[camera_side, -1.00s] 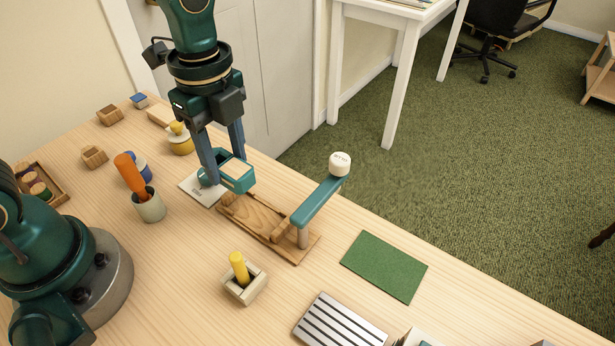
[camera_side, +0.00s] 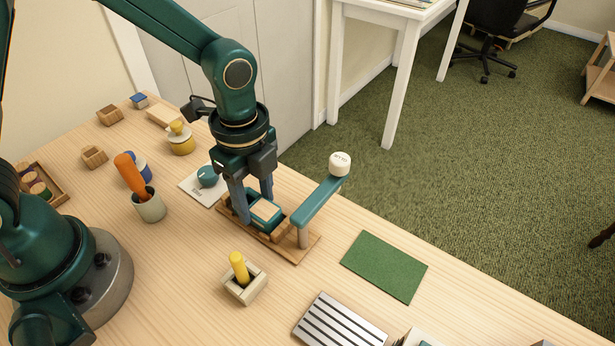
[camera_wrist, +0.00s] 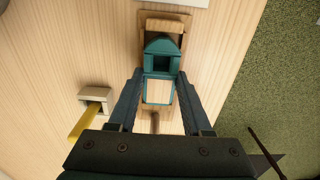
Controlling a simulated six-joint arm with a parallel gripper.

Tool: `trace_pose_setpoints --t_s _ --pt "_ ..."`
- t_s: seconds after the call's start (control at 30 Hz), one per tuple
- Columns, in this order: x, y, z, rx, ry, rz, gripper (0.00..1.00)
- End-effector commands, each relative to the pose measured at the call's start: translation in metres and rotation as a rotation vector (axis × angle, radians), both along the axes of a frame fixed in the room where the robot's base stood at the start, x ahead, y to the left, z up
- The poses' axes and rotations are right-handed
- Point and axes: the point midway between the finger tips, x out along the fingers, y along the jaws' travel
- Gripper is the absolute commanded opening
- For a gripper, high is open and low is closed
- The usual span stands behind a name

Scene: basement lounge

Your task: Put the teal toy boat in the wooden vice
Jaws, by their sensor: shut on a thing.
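The teal toy boat (camera_side: 265,212), with a pale wood deck, is between the fingers of my gripper (camera_side: 254,203), which is shut on it. The boat is at the bed of the wooden vice (camera_side: 297,258), between its end blocks. In the wrist view the boat (camera_wrist: 161,62) lies lengthwise along the vice (camera_wrist: 164,17), with my fingers (camera_wrist: 156,92) along its sides. I cannot tell whether its underside touches the bed. The vice's teal lever arm (camera_side: 317,203) with a white knob (camera_side: 340,164) stands out to the right, on a wooden post.
A white card with a round teal knob (camera_side: 207,176) lies behind the vice. A small holder with a yellow peg (camera_side: 244,284) is in front. A grey cup (camera_side: 150,207) with an orange-handled tool stands left. A green mat (camera_side: 384,266) and slotted plate (camera_side: 340,323) lie right.

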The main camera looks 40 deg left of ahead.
Motion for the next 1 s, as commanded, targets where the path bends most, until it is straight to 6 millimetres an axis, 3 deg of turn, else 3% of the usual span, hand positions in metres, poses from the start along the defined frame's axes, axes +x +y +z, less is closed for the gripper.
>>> trace_pose_setpoints --t_s 0.03,0.07,0.13,0.57,1.0 --pt "0.000 0.000 -0.002 0.001 0.002 0.000 0.00" --pt "0.000 0.000 -0.002 0.001 0.002 0.000 0.53" --pt "0.000 0.000 -0.002 0.000 0.001 0.000 0.79" --pt "0.001 0.000 0.006 -0.001 -0.003 0.000 0.79" --pt "0.001 0.000 0.091 -0.002 -0.007 0.000 0.79"
